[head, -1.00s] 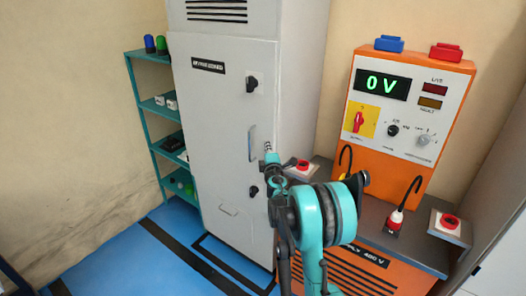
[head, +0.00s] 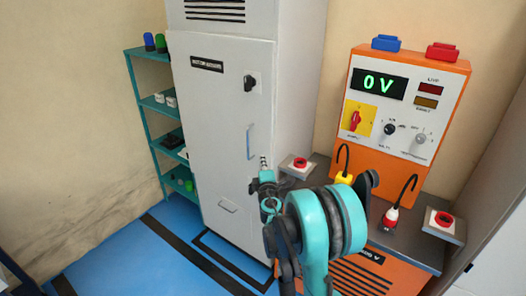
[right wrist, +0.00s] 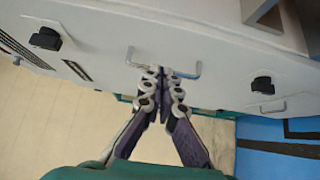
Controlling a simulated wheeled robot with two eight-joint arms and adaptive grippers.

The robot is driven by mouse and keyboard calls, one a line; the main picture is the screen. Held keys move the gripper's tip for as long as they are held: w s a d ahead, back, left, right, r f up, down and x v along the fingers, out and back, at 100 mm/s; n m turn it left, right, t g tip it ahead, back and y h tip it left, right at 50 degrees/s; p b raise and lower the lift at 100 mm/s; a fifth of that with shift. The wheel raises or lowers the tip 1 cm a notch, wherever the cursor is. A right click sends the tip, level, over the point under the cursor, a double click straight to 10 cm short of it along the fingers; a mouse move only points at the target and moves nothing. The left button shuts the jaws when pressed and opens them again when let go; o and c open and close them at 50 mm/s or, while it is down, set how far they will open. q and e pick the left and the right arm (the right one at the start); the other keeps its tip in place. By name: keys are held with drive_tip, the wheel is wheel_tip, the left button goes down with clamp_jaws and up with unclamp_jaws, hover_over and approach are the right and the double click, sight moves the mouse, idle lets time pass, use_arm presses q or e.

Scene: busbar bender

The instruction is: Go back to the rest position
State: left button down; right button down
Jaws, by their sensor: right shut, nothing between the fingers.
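My right gripper (head: 264,165) shows at the end of the teal and dark arm in the middle of the head view, in front of the grey cabinet door (head: 215,110). In the right wrist view its two dark fingers (right wrist: 163,74) are together and hold nothing. The cabinet handle (head: 251,142) is just above and left of the gripper in the head view. It also shows beyond the fingertips in the right wrist view (right wrist: 185,72). I cannot tell the exact gap between them. The left gripper is in neither view.
An orange power supply (head: 404,115) reading 0 V stands on a grey bench (head: 400,247) at the right, with red buttons and hooked cables. A teal shelf (head: 158,103) stands left of the cabinet. The blue floor (head: 130,255) at the front left is clear.

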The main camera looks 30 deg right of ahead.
drive_tip(key=s+a+r+m+g, duration=0.2)
drive_tip(key=s+a+m, duration=0.15)
drive_tip(key=s, duration=0.25)
drive_tip(key=s+a+r+m+g, duration=0.1)
drive_tip(key=s+a+r+m, duration=0.2)
drive_tip(key=s+m, duration=0.15)
drive_tip(key=s+a+f+m+g+y, duration=0.2)
drive_tip(key=s+a+f+g+y, duration=0.1)
drive_tip(key=s+a, duration=0.7)
drive_tip(key=s+a+f+m+g+y, duration=0.2)
drive_tip(key=s+a+f+g+y, duration=0.1)
drive_tip(key=s+a+f, duration=0.4)
drive_tip(key=s+a+y, duration=0.1)
drive_tip(key=s+a, duration=0.2)
drive_tip(key=s, duration=0.2)
drive_tip(key=shift+m+y, duration=0.4)
drive_tip(key=shift+w+f, duration=0.1)
